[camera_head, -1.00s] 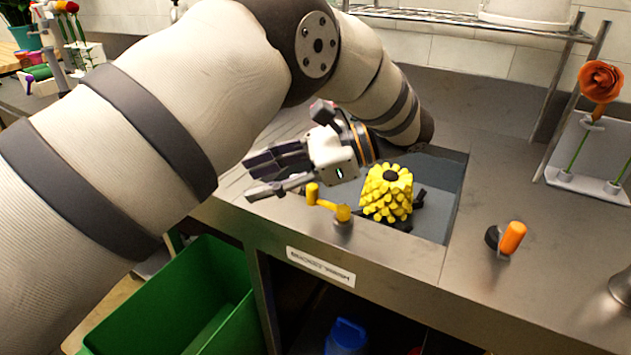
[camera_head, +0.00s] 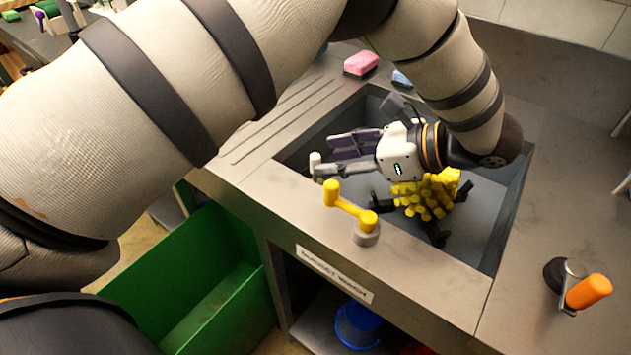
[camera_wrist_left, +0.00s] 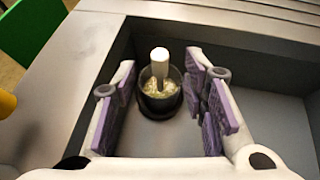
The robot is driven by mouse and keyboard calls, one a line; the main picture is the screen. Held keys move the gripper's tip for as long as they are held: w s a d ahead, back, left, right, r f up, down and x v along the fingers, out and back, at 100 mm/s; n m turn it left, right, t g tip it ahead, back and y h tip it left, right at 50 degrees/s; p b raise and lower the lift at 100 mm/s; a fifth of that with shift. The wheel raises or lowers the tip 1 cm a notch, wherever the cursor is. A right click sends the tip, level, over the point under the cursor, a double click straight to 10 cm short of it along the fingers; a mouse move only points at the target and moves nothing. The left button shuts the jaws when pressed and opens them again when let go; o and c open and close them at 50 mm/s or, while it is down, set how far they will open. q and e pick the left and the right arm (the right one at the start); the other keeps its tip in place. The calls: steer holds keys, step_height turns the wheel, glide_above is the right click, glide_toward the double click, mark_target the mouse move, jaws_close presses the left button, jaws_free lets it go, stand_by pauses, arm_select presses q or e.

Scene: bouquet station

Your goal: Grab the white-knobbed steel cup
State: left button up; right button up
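The white-knobbed steel cup (camera_wrist_left: 158,102) stands upright in the corner of the sunken basin in the left wrist view, its white knob pointing up. In the head view only its white knob (camera_head: 315,161) shows clearly, just past my left gripper's fingertips; the rest is mostly hidden. My left gripper (camera_head: 338,158) is low over the basin, fingers pointing left. In the left wrist view its purple-padded fingers (camera_wrist_left: 162,88) are spread, with the cup between and slightly ahead of them and gaps on both sides. My right gripper is not in view.
A yellow spiky brush (camera_head: 428,196) stands in the basin (camera_head: 485,215) under my left wrist. A yellow crank handle (camera_head: 350,208) rises from the front rim. An orange-handled fixture (camera_head: 588,291) is at right, a pink sponge (camera_head: 360,63) behind, a green bin (camera_head: 215,290) below.

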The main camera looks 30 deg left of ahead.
mark_target(315, 173)
arm_select(q)
steer(key=x, duration=0.5)
steer(key=shift+f, duration=0.15)
jaws_close()
steer(key=shift+d, duration=0.1)
